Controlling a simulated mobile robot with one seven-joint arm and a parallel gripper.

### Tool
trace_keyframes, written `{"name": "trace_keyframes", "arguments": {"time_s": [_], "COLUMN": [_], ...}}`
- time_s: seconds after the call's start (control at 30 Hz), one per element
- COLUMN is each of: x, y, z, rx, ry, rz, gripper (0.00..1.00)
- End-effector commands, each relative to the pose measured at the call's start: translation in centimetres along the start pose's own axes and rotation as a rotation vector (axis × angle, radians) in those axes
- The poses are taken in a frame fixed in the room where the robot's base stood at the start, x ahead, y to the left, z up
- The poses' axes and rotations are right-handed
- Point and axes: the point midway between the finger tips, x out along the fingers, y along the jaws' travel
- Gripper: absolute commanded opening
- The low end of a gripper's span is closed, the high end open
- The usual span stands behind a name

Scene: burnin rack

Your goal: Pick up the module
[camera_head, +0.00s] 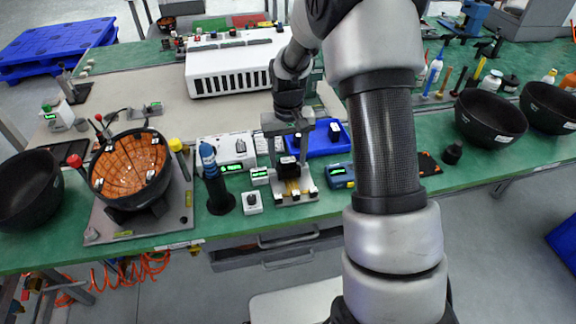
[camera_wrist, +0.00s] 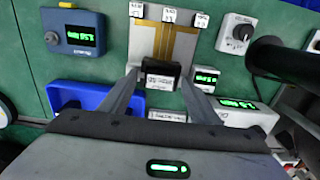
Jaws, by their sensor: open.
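The module (camera_wrist: 162,74) is a small black block with a white label, and it sits at the end of a pale board with gold tracks (camera_wrist: 180,42) in the wrist view. In the head view the module (camera_head: 288,168) is on a small grey fixture (camera_head: 281,199) near the bench's front edge. My gripper (camera_wrist: 162,88) is open, with one finger on each side of the module and visible gaps between. In the head view my gripper (camera_head: 288,155) points down over the fixture. Whether the fingers reach the module's depth is unclear.
A blue tray (camera_head: 325,146) and a blue meter (camera_head: 340,176) stand right of the fixture. A small white knob box (camera_head: 252,203), a dark cylinder holder (camera_head: 219,200) and a white instrument (camera_head: 228,152) stand to its left. Black bowls (camera_head: 490,115) are at the right.

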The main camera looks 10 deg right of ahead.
Motion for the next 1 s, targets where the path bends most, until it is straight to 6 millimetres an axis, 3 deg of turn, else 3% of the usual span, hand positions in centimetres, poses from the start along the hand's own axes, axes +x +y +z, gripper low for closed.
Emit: {"name": "trace_keyframes", "arguments": {"time_s": [0.07, 0.33, 0.67, 1.0], "x": [-0.1, -0.1, -1.1, -7.6], "y": [0.0, 0.0, 0.0, 0.0], "z": [0.0, 0.0, -0.1, -0.1], "rx": [0.0, 0.0, 0.001, 0.002], "ry": [0.0, 0.0, 0.003, 0.005], "rz": [0.0, 0.0, 0.0, 0.0], "gripper": [0.56, 0.12, 0.11, 0.11]}}
